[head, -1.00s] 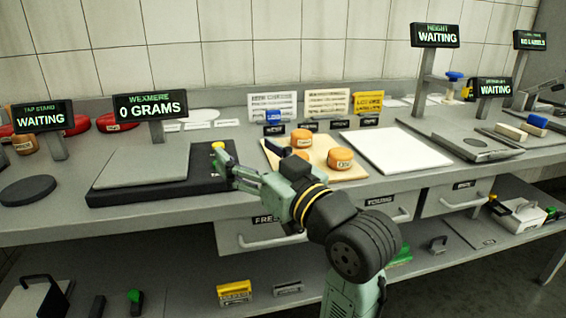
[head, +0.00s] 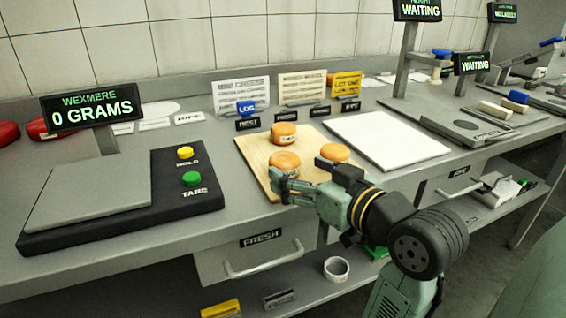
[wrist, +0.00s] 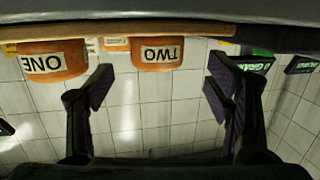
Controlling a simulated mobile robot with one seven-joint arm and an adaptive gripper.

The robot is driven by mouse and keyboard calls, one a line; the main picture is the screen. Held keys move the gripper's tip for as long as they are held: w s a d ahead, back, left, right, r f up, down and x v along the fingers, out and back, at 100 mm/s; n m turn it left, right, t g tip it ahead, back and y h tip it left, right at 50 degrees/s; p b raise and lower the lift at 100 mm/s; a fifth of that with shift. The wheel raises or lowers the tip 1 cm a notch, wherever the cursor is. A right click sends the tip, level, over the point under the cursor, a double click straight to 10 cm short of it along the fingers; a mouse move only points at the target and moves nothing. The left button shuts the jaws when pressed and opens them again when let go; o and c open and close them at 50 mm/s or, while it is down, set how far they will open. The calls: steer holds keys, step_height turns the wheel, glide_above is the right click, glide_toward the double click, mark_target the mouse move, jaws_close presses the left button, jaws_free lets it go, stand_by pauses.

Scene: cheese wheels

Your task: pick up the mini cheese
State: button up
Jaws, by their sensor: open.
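Three small orange cheese wheels sit on a wooden board (head: 250,150): a back one (head: 284,130), a front-left one (head: 284,162) and a right one (head: 335,152). I cannot tell which is meant by the mini cheese. My gripper (head: 282,186) is open and empty at the board's front edge, its fingers close in front of the front-left wheel. The wrist view is upside down. There, a wheel labelled TWO (wrist: 157,54) lies beyond the gap of my open gripper (wrist: 160,88). A wheel labelled ONE (wrist: 52,62) is at left; another (wrist: 117,44) shows partly behind.
A black scale (head: 150,205) reading 0 grams, with yellow and green buttons, stands left of the board. A white board (head: 385,138) lies to the right. Signs and a blue-topped object (head: 246,108) stand behind. The counter edge and a FRESH drawer (head: 258,250) are in front.

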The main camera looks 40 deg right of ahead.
mark_target(293, 165)
steer(key=w, duration=0.4)
steer(key=w+p, duration=0.1)
steer(key=w, duration=0.1)
steer(key=shift+d+f, duration=0.35)
steer(key=shift+f, duration=0.05)
steer(key=shift+s, duration=0.1)
steer(key=c, duration=1.3)
step_height(293, 165, up, 10)
steer(key=shift+r, duration=0.1)
